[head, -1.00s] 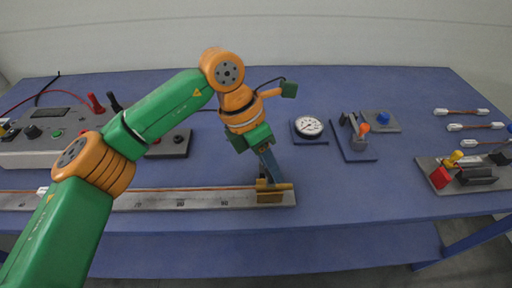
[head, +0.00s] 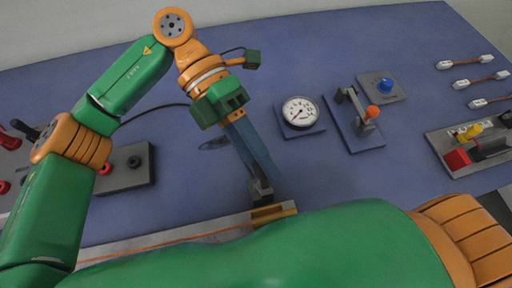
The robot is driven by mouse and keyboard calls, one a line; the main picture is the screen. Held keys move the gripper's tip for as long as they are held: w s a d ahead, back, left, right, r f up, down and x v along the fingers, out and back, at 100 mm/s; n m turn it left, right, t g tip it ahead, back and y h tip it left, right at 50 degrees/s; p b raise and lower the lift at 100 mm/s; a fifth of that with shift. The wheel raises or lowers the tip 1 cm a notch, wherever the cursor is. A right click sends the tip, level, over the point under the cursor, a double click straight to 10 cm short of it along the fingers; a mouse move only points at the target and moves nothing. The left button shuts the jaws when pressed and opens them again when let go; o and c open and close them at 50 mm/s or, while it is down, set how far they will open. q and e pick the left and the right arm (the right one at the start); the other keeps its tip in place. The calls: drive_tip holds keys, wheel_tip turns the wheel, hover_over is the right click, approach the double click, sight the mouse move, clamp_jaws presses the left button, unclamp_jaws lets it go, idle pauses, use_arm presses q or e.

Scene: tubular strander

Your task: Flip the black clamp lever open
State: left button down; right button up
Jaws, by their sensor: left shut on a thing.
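My left gripper (head: 262,190) reaches down from the upper left, its long blue-grey fingers close together at the brass clamp block (head: 274,212). The block sits at the right end of the long measuring rail (head: 165,246). The fingers are shut on a small dark part at the block, which appears to be the black clamp lever; the fingertips hide most of it, so its angle cannot be told. My right gripper is out of view; a large green arm link of mine covers the bottom of the head view and hides the block's front edge.
A dial gauge (head: 299,112) stands right of the gripper. Beyond it are a lever fixture with an orange knob (head: 372,112) and a blue button plate (head: 383,85). A red-and-yellow fixture (head: 457,159) is at far right, with several cable samples (head: 473,83) behind. A grey box (head: 125,166) is left.

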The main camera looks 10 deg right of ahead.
use_arm(q)
drive_tip(key=shift+w+f+n+g+h+b, duration=0.15)
drive_tip(key=shift+w+g+b, duration=0.05)
drive_tip(key=shift+w+g, duration=0.2)
drive_tip(key=shift+w+f+n+g+h+b, duration=0.15)
drive_tip(key=shift+w+g, duration=0.1)
drive_tip(key=shift+g, duration=0.25)
drive_tip(key=c, duration=0.7)
unclamp_jaws()
drive_tip(key=shift+o, duration=0.2)
drive_tip(key=shift+r, duration=0.1)
